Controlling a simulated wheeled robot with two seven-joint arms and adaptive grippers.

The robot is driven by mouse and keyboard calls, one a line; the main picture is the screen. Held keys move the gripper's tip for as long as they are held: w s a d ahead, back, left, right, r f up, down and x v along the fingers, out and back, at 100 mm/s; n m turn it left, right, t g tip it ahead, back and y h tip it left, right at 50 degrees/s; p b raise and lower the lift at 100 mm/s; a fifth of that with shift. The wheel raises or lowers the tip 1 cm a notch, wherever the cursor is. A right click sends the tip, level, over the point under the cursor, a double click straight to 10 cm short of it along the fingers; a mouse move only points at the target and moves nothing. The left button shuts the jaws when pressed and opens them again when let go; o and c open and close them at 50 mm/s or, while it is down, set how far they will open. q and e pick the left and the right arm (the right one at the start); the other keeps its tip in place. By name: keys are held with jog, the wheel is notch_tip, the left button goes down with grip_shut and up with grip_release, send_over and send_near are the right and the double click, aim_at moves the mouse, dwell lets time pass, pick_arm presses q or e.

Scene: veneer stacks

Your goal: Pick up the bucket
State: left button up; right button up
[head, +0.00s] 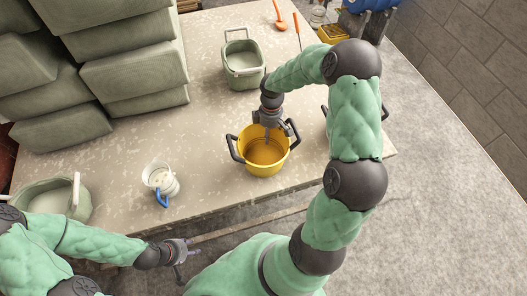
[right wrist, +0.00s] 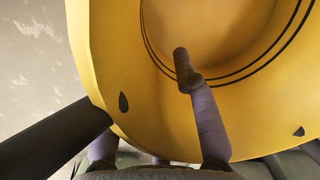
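A yellow bucket (head: 258,167) with two black side handles stands upright on the table near its front edge. My right gripper (head: 268,133) is at its far rim, pointing down. In the right wrist view one finger of the right gripper (right wrist: 195,100) reaches inside the bucket (right wrist: 105,45). The other finger is mostly hidden behind the rim, so whether they grip the wall is unclear. My left gripper (head: 186,257) is open and empty, in front of the table edge. A grey-green bucket (head: 243,72) with a raised handle stands farther back.
A white pail (head: 158,176) with a blue part stands left of the yellow bucket. A grey-green basket (head: 60,199) is at far left, below stacked grey-green blocks (head: 135,75). Orange-handled tools (head: 279,17) lie at the back. My right arm partly hides a black-handled item.

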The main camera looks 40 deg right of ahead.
grip_shut()
jog(key=shift+r, duration=0.1)
